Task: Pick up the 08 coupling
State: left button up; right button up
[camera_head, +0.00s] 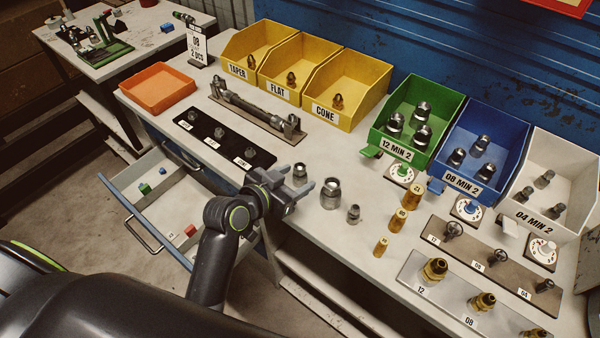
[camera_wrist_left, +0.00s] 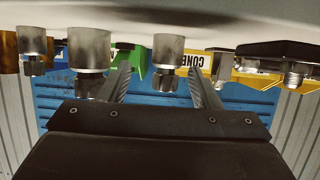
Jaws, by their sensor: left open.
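Three loose silver couplings stand upright on the table: a medium one (camera_head: 299,172), a large one (camera_head: 331,193) and a small one (camera_head: 353,213). No number is legible on them; by size, the medium one looks like the 08. My left gripper (camera_head: 290,192) is open and empty, low over the front table edge, its fingers pointing at the medium coupling. In the wrist view, which is upside down, the medium coupling (camera_wrist_left: 168,58) appears between the fingertips (camera_wrist_left: 160,82), ahead of them. The large coupling (camera_wrist_left: 88,50) shows beside the left finger. My right gripper is not in view.
A blue 08 MIN 2 bin (camera_head: 507,125) holds several couplings, between the green bin (camera_head: 440,100) and white bin (camera_head: 570,150). Brass pieces (camera_head: 397,220) stand to the right. A black mat (camera_head: 212,150) with studs lies left of my gripper. An open drawer (camera_head: 165,200) juts out below.

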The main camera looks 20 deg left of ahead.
aim_at(297, 175)
pick_arm(q)
jog(key=shift+a+p+x, duration=0.15)
jog(key=shift+p+x, duration=0.15)
jog(key=shift+x, duration=1)
jog(key=shift+a+p+x, duration=0.2)
jog(key=shift+p+x, duration=0.1)
jog(key=shift+x, duration=1)
jog(key=shift+f, duration=0.15)
jog(key=c, duration=1.1)
